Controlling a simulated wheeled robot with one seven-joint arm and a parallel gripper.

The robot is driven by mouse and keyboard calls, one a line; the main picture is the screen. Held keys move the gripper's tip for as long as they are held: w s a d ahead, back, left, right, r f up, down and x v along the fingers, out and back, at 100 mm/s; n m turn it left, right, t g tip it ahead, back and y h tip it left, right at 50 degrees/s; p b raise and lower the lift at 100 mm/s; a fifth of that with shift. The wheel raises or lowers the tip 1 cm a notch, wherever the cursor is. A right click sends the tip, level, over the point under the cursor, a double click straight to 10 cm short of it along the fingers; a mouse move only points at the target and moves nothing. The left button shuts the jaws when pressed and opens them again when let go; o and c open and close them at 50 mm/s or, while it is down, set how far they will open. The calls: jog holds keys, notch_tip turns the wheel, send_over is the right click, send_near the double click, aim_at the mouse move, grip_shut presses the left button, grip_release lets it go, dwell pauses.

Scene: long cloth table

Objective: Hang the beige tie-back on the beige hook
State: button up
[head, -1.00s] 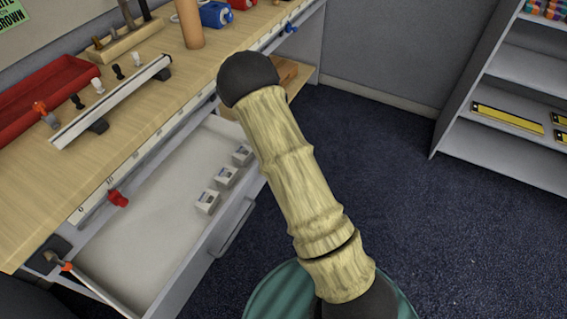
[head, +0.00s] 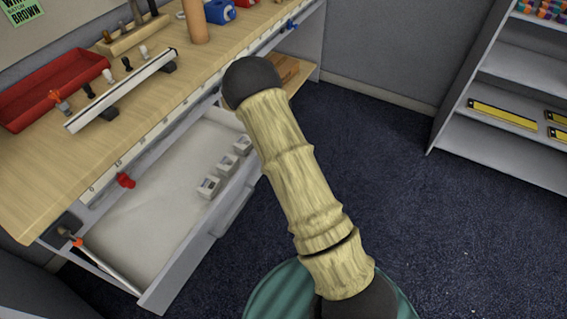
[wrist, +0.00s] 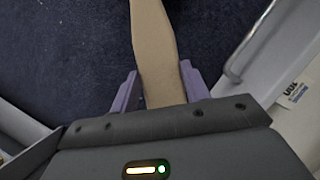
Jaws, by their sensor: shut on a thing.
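The beige tie-back (wrist: 155,50) shows in the wrist view as a long flat tan strip running up out of the frame. My gripper (wrist: 160,72) has purple fingers on either side of the strip and is shut on it. Dark floor lies behind the strip. In the head view my arm fills the middle, and the gripper and tie-back do not show. I cannot make out a beige hook in either view. A rail (head: 122,88) on the bench carries several small orange, black and white pegs.
The wooden bench (head: 45,185) is at the left with a red tray (head: 50,90). An open drawer (head: 150,225) juts out below it, with small labelled blocks inside. A grey shelf unit (head: 490,130) stands at the right. Dark floor between is clear.

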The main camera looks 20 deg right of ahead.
jog(key=p, duration=0.3)
jog(key=shift+s+d+f, duration=0.2)
jog(key=shift+s+f, duration=0.05)
jog(key=s+p, duration=0.1)
jog(key=p, duration=0.2)
jog(key=shift+f, duration=0.35)
jog(key=s+f+p, duration=0.4)
jog(key=p, duration=0.4)
jog(key=shift+s+a+f, duration=0.2)
jog(key=shift+a, duration=0.1)
jog(key=shift+d, duration=0.1)
